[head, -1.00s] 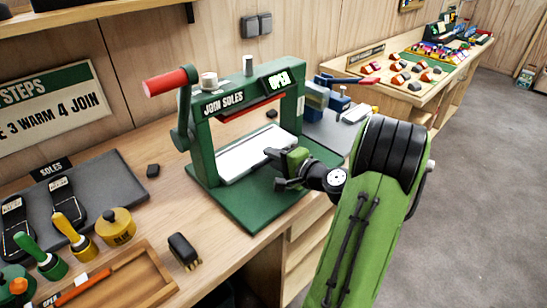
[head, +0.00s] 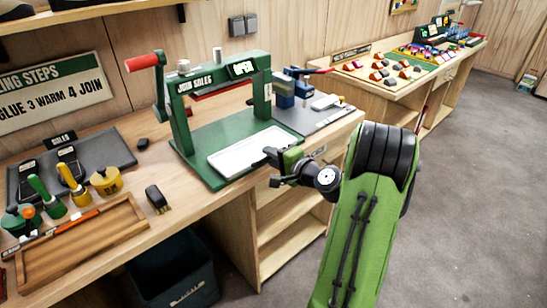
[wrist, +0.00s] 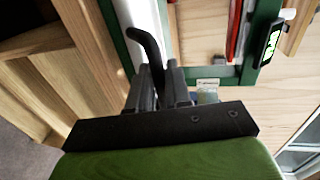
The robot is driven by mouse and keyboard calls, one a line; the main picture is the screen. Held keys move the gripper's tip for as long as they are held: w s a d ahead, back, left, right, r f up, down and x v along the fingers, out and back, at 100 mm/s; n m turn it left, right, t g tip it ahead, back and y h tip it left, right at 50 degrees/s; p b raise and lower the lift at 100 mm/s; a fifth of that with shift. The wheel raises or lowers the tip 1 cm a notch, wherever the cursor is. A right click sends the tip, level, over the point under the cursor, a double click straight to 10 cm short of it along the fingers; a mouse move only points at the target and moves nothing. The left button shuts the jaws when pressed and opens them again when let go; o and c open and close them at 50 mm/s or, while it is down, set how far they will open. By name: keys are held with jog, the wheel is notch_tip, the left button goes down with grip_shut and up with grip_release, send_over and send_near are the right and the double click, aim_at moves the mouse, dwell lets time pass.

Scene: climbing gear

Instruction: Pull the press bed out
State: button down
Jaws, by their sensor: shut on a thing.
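The green press (head: 262,84) stands on the bench, its sign reading "JOIN SOLES" and its small display reading "OPEN". The white press bed (head: 236,152) lies flat over the green base (head: 206,172), with its near part out in front of the press frame. My gripper (head: 276,160) is at the bed's front right edge, shut on the bed's dark handle. In the wrist view the curved black handle (wrist: 148,45) rises between the fingers of my gripper (wrist: 158,82). The fingers partly hide the handle's lower part.
The press lever has a red grip (head: 143,62) and is raised at the left. A wooden tray (head: 85,245), a black brush (head: 157,198) and several tools lie to the left. A dark bin (head: 175,272) stands below. Open floor lies to the right.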

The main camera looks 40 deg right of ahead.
jog(key=c, duration=1.3)
grip_release()
jog(key=p+v, duration=0.1)
jog(key=v, duration=1.4)
jog(key=shift+s+a, duration=0.1)
jog(key=shift+s, duration=0.2)
